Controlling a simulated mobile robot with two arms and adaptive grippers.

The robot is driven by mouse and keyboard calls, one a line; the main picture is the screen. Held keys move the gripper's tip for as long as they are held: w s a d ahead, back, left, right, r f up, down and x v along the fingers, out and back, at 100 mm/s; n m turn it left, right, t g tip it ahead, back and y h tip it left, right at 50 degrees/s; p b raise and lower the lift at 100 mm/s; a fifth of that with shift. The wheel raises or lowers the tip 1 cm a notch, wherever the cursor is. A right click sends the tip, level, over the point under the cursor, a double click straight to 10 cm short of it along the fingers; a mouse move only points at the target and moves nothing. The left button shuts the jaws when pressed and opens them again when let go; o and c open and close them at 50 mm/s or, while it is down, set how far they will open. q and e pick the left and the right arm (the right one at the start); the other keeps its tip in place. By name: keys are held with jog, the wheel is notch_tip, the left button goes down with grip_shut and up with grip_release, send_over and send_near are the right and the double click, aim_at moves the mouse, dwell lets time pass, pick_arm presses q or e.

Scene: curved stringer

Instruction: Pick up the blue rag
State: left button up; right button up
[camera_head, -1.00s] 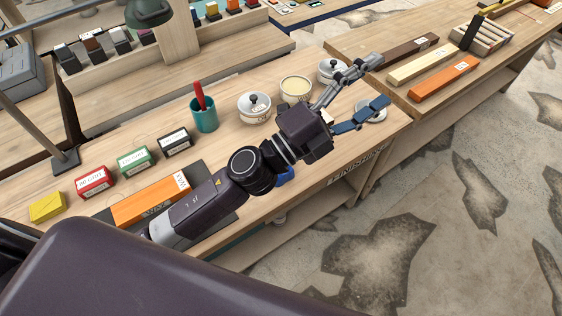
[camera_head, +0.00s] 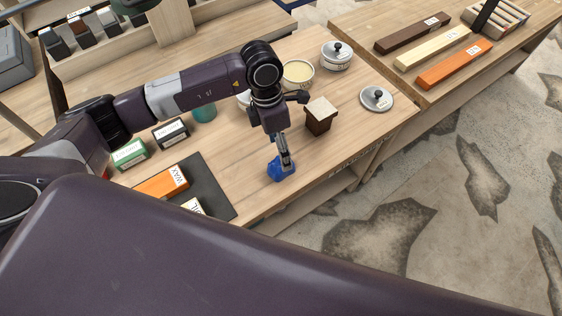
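The blue rag (camera_head: 280,170) lies crumpled on the wooden bench near its front edge. My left gripper (camera_head: 285,163) points down over the rag, its finger tips at or touching the top of the cloth. I see the fingers nearly edge-on, so I cannot tell whether they are open or shut on the cloth. The rag seems to rest on the bench. My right gripper is not in view.
A dark block with a pale top (camera_head: 320,115) stands just right of my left gripper. A lid (camera_head: 376,98), a lidded tin (camera_head: 336,55) and an open tin (camera_head: 298,74) are behind.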

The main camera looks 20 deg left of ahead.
aim_at(279, 161)
pick_arm(q)
jog(key=f+p, duration=0.1)
jog(key=f, duration=0.1)
jog(key=f+p, duration=0.1)
jog(key=f, duration=0.2)
jog(key=shift+s+f+p, duration=0.2)
jog(key=shift+f+p, duration=0.05)
jog(key=shift+p, duration=0.05)
jog(key=shift+d+f, duration=0.15)
jog(key=shift+f, duration=0.25)
jog(key=shift+c, duration=0.3)
jog(key=c, duration=1.2)
jog(key=shift+o, duration=0.2)
jog(key=shift+r, duration=0.1)
notch_tip(279, 161, up, 20)
jog(key=b, duration=0.4)
jog(key=shift+b, duration=0.4)
